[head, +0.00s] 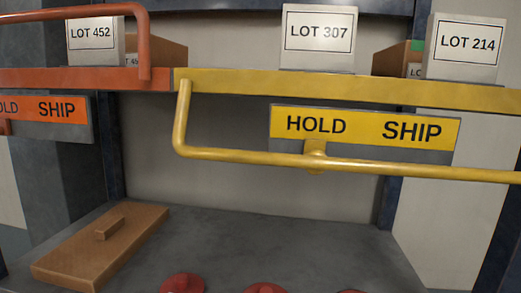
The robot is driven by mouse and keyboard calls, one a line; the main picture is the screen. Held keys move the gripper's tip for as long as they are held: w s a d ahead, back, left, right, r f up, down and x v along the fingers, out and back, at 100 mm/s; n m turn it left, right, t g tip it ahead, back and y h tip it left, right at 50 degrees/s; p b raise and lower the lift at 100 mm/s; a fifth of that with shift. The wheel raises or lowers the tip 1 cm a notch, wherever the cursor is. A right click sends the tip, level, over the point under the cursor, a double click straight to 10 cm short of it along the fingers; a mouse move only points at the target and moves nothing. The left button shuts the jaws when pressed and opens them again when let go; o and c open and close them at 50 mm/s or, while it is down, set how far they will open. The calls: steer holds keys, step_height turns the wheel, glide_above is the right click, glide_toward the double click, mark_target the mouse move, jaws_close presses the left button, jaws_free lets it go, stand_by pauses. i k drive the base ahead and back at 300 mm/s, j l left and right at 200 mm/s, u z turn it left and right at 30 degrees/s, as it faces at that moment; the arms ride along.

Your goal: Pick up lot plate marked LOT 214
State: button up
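The lot plate marked LOT 214 (466,52) is a light grey block with a white label. It stands upright at the upper right, on or just behind the yellow beam (350,86). A plate marked LOT 452 (94,38) stands at the far left above the orange beam (80,78). My gripper is not in view, so whether it is open or shut does not show.
A yellow rail (350,163) runs below a yellow HOLD/SHIP sign (365,127). An orange rail (143,40) rises at the upper left, near an orange HOLD/SHIP sign (45,109). A brown board (100,250) lies on the grey surface (250,235). Red round objects (182,284) show at the bottom edge.

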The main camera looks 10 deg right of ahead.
mark_target(458, 48)
steer(key=l+u, duration=1.1)
steer(key=k+l, duration=0.1)
steer(key=l, duration=0.3)
steer(key=k+l+u, duration=0.15)
steer(key=l, duration=0.25)
steer(key=k+l, duration=0.15)
steer(key=l, duration=0.3)
steer(key=k+l+u, duration=0.15)
steer(key=l, duration=0.25)
